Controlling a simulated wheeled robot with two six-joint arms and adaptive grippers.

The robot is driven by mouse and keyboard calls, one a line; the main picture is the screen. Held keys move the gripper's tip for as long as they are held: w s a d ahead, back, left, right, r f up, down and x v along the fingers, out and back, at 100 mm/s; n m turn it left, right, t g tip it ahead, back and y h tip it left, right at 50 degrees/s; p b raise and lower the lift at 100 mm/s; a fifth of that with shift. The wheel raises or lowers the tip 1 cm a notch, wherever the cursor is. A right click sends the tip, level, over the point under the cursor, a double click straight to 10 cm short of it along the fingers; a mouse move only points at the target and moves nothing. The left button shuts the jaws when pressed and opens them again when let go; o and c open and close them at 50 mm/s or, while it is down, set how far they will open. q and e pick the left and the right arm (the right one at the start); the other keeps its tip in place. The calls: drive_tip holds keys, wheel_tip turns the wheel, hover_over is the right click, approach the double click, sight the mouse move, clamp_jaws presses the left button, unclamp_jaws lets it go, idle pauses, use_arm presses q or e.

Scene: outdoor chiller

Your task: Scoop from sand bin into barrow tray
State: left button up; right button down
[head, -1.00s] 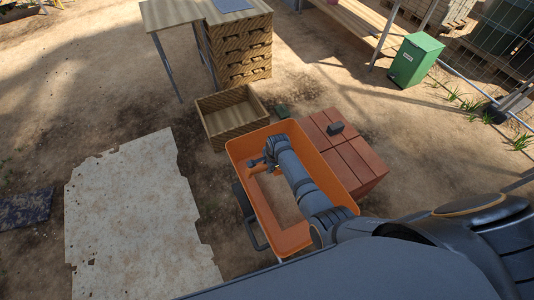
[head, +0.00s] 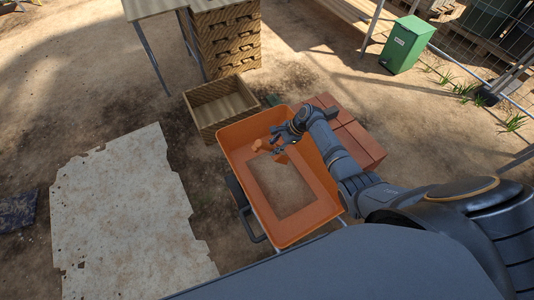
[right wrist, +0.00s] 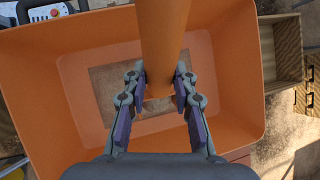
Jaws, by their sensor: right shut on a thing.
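The orange barrow tray (head: 232,165) stands in the middle of the head view, with a sandy-brown patch on its floor (head: 280,185). My right gripper (head: 275,143) is over the tray's far part, near its far right wall. In the right wrist view the gripper (right wrist: 160,98) is shut on the thick orange handle of a tool, seemingly the scoop (right wrist: 164,40). Orange parts of the scoop (head: 258,146) also show beside the fingers in the head view. Its bowl and load cannot be made out. I cannot tell which container is the sand bin. My left gripper is not in view.
An open wooden crate (head: 207,128) stands beyond the tray, below stacked crates (head: 225,45). Reddish blocks (head: 362,145) adjoin the tray's right. A green box (head: 407,45) stands at the back right by a fence. A pale sheet (head: 120,215) lies on the left ground.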

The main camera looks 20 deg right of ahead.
drive_tip(key=d+y+b, duration=0.3)
drive_tip(key=shift+w+d+r+b, duration=0.25)
drive_tip(key=shift+d+b, duration=0.1)
drive_tip(key=shift+d, duration=0.05)
idle(1.1)
wheel_tip(320, 180, up, 7)
drive_tip(key=h+p, duration=0.7)
drive_tip(key=p, duration=0.7)
drive_tip(key=shift+n+t+h+p, duration=0.3)
drive_tip(key=shift+h+p, duration=0.05)
drive_tip(key=shift+h, duration=0.05)
